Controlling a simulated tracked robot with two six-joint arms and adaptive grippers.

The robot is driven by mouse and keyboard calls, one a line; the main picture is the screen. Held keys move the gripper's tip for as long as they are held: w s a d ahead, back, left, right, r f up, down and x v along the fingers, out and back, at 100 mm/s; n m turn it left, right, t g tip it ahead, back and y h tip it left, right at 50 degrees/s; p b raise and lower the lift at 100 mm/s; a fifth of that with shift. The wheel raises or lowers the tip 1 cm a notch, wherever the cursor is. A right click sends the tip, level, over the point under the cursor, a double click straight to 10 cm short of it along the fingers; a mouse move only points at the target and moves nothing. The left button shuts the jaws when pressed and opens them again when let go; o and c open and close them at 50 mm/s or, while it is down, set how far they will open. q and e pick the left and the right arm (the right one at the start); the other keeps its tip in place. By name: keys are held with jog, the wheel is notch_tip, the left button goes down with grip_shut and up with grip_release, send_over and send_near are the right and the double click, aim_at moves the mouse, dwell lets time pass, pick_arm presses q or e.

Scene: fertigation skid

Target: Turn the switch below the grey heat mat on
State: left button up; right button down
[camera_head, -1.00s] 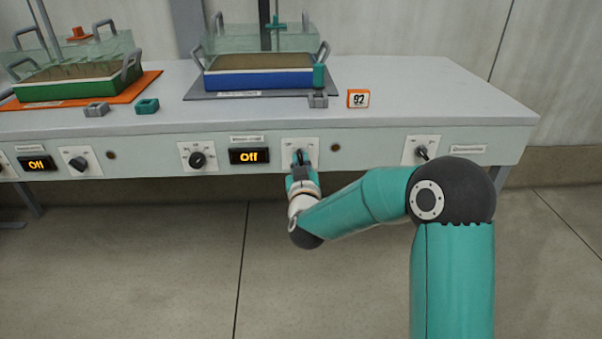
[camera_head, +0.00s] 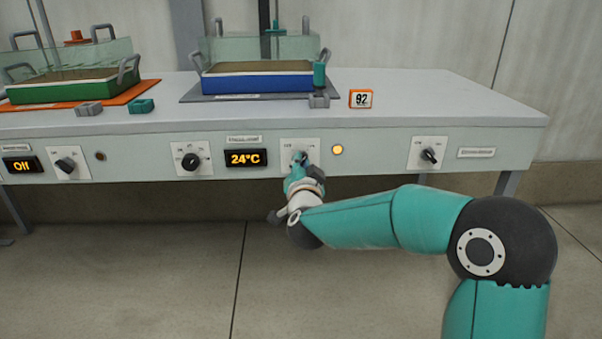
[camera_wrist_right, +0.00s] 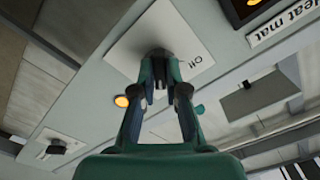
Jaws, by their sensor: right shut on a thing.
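The grey heat mat (camera_head: 190,94) lies on the bench under a blue tray (camera_head: 258,82). Below it on the bench front is a white switch plate (camera_head: 312,146) with a dark knob, mostly hidden by my right gripper (camera_head: 300,163). In the right wrist view my right gripper (camera_wrist_right: 160,88) is shut on the dark knob (camera_wrist_right: 157,54), and "Off" is readable on the plate. The display (camera_head: 245,158) left of the switch reads 24°C. The lamp (camera_head: 337,150) right of it glows yellow; it also shows in the wrist view (camera_wrist_right: 122,101). My left gripper is not in view.
A dial (camera_head: 191,160) sits left of the display, and another switch (camera_head: 429,154) is farther right.

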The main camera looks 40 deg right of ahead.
jog(key=shift+f+m+b, duration=0.2)
jog(key=shift+m+b, duration=0.1)
jog(key=shift+m, duration=0.2)
jog(key=c, duration=1.2)
grip_release()
jog(key=shift+r, duration=0.1)
jog(key=shift+s, duration=0.1)
jog(key=v, duration=1.2)
